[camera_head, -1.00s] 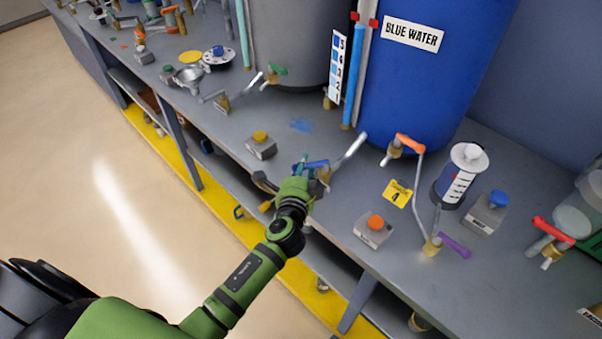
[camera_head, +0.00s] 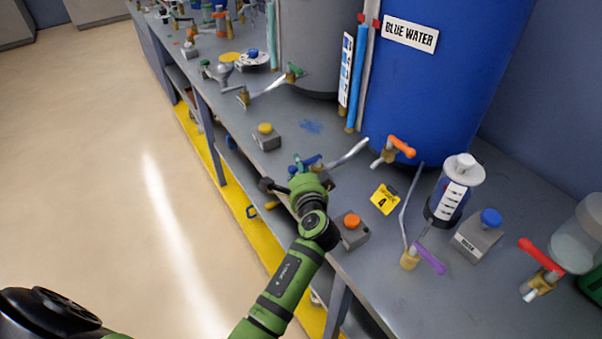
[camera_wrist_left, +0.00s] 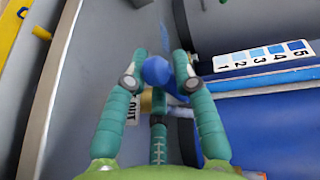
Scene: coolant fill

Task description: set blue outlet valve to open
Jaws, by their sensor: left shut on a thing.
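The blue outlet valve has a blue handle (camera_head: 305,163) at the end of a grey pipe (camera_head: 348,153) in front of the blue tank (camera_head: 430,80). My left gripper (camera_head: 296,175) is at this valve by the bench's front edge. In the left wrist view the blue handle (camera_wrist_left: 157,70) lies between the green fingers (camera_wrist_left: 158,72) of my left gripper, which is shut on it. A brass valve body (camera_wrist_left: 146,103) and a tag reading OUT (camera_wrist_left: 132,110) show below it. Part of the handle is hidden by the fingers. My right gripper is not in view.
An orange-handled valve (camera_head: 394,151), a yellow tag marked 4 (camera_head: 384,199), an orange-button box (camera_head: 351,229) and a purple-handled valve (camera_head: 425,259) stand to the right. A yellow-button box (camera_head: 266,137) stands to the left. Open floor (camera_head: 90,180) lies left of the bench.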

